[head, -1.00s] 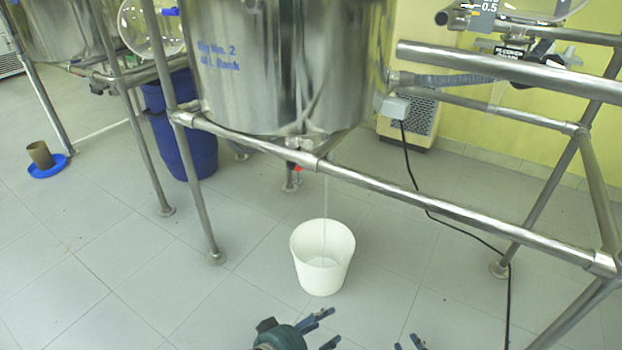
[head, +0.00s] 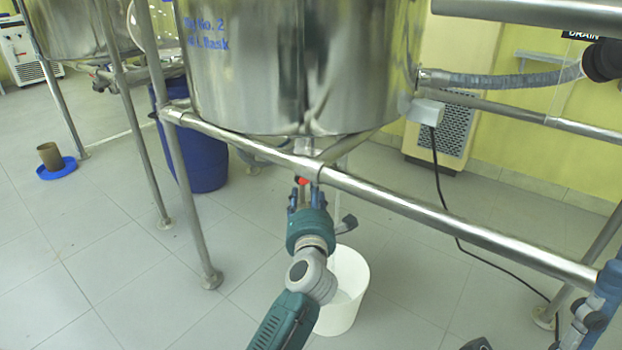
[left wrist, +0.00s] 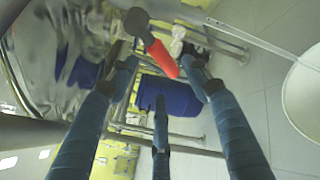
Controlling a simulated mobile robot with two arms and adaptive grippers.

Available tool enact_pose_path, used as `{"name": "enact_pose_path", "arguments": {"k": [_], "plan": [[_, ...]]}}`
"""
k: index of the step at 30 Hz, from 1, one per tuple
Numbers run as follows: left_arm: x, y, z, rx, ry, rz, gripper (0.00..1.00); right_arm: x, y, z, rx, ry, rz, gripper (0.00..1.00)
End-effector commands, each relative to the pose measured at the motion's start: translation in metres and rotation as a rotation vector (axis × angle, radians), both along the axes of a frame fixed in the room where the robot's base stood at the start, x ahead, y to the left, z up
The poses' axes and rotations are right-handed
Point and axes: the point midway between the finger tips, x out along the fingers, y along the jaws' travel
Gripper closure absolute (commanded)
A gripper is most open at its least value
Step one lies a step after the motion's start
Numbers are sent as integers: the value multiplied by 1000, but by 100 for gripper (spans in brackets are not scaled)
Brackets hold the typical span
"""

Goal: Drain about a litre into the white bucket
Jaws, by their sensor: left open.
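The white bucket (head: 350,312) stands upright on the floor below the steel reactor (head: 290,75), partly hidden by my left arm. Its rim shows in the left wrist view (left wrist: 303,90). A thin clear stream (left wrist: 260,45) runs down from the outlet toward the bucket; how full it is I cannot judge. The red valve handle (head: 302,181) sits under the reactor. My left gripper (head: 308,192) is open just below it, with the red handle (left wrist: 161,58) between its spread fingertips, apparently not clamped. My right arm (head: 600,305) shows only partly at the right edge.
A steel frame rail (head: 400,206) crosses just in front of the valve. A blue barrel (head: 205,165) stands behind at the left. A black cable (head: 470,240) runs over the floor at right. Floor left of the bucket is clear.

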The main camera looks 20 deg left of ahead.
Motion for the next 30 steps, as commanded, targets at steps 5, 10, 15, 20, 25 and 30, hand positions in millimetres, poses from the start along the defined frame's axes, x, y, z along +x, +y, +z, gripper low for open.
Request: {"name": "enact_pose_path", "arguments": {"k": [5,10,15,20,25,30], "plan": [[35,11,-3,4,-2,1,52,2,1,-19,-3,9,-1,73],[59,19,-2,5,-1,0,52,3,1,-25,-4,-1,-1,73],[71,22,-1,4,-1,-1,52,4,2,-23,-6,-11,-1,73],[73,23,0,4,-1,-1,52,5,2,-22,-8,-13,-1,73],[72,23,0,4,-1,-1,57,4,2,-22,-7,-14,-1,73],[72,23,0,4,-1,-1,91,4,2,-22,-7,-14,-1,73]]}}
